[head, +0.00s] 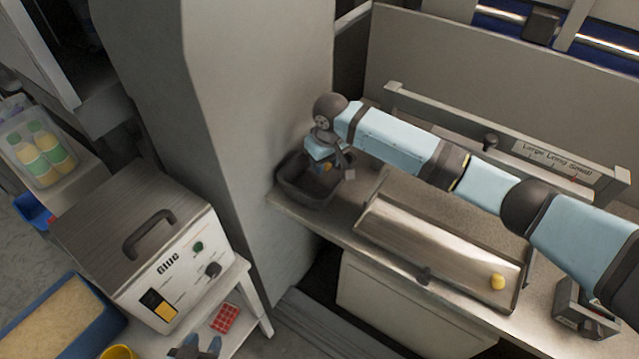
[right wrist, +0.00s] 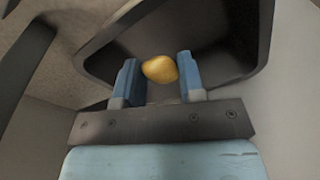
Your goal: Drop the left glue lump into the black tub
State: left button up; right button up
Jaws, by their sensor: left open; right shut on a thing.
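The black tub (head: 290,190) stands at the left end of the worktop, and its dark inside fills much of the right wrist view (right wrist: 225,45). My right gripper (head: 325,163) is over the tub. Its two blue fingers are shut on a yellow-orange glue lump (right wrist: 160,69), held above the tub floor. A second yellow lump (head: 497,282) lies at the right end of the shallow metal tray. My left gripper (head: 197,344) is at the bottom edge of the head view, open and apart from the tub; only its fingertips show.
The metal tray (head: 425,235) lies right of the tub. A glue machine (head: 150,250) stands on a white stand at the left, with a red grid piece (head: 225,318) beside it. A grey column (head: 250,130) rises just left of the tub.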

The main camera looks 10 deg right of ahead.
jog(key=o, duration=1)
jog(key=shift+r, duration=0.2)
jog(key=r, duration=0.4)
jog(key=s+r, duration=0.1)
jog(key=r, duration=0.8)
jog(key=shift+s+d+r+b, duration=0.25)
jog(key=shift+s+d+b, duration=0.05)
jog(key=shift+b, duration=0.05)
